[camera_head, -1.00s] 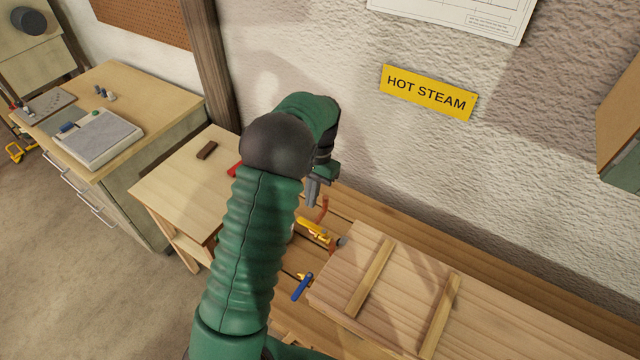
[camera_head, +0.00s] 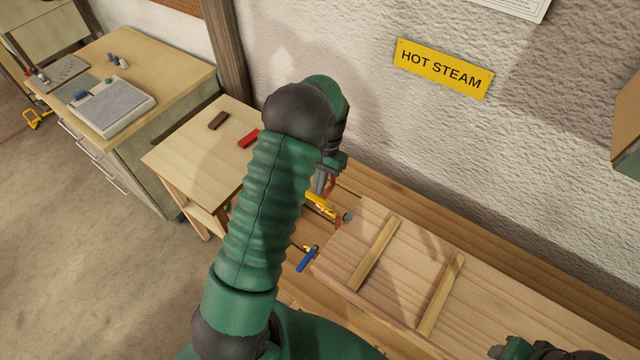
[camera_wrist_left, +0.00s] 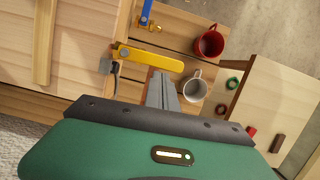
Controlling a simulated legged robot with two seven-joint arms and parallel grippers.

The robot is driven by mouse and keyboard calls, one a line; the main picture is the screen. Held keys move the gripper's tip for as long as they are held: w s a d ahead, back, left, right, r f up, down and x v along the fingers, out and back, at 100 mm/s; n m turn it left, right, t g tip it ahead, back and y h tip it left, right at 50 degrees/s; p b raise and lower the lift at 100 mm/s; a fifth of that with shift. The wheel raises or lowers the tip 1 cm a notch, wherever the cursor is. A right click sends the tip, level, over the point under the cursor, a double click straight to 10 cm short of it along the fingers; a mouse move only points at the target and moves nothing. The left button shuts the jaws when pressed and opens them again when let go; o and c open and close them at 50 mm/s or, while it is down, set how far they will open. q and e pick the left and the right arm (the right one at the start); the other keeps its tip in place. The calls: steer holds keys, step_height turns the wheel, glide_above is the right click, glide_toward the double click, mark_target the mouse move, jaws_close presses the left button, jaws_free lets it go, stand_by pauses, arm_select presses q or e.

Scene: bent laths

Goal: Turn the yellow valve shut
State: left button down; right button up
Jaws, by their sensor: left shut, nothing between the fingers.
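The yellow valve (camera_head: 322,207) has a bar-shaped handle and sits beside the left end of a wooden panel. In the left wrist view the yellow handle (camera_wrist_left: 152,58) lies crosswise, with a grey fitting at its left end. My left gripper (camera_head: 318,184) is just above and behind the valve in the head view, and my arm hides part of the area. In the wrist view its grey fingers (camera_wrist_left: 161,92) are shut and empty, close beside the handle; I cannot tell whether they touch it. Part of my right gripper (camera_head: 512,350) shows at the bottom right edge.
A blue-handled valve (camera_head: 307,259) is nearer. The wooden panel (camera_head: 400,270) with two battens lies to the right. A red mug (camera_wrist_left: 208,42) and a white mug (camera_wrist_left: 194,88) stand close by. A small table (camera_head: 180,155) carries blocks. The textured wall stands behind.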

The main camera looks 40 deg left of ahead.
mark_target(310, 197)
arm_select(q)
steer(key=shift+s+d, duration=0.1)
steer(key=shift+s+r, duration=0.1)
steer(key=n, duration=0.1)
steer(key=s+n, duration=0.1)
steer(key=n+h, duration=0.1)
steer(key=shift+s+a+n, duration=0.25)
steer(key=shift+s+n, duration=0.15)
steer(key=n, duration=0.1)
steer(key=s+n, duration=0.1)
steer(key=shift+s+n+t+h, duration=0.3)
steer(key=shift+n+t, duration=0.1)
steer(key=shift+s+d+n+t+h+p, duration=0.15)
steer(key=shift+s+d+n+t+p, duration=0.4)
steer(key=shift+n, duration=1.3)
steer(key=shift+s+d+n+t+h, duration=0.1)
steer(key=shift+s+d+n+t, duration=0.15)
steer(key=shift+s+d+n, duration=1.1)
steer(key=shift+s+d+n+t+h+p, duration=0.1)
steer(key=shift+s+n+t+h+p, duration=0.2)
steer(key=shift+n, duration=2)
steer(key=shift+w, duration=0.1)
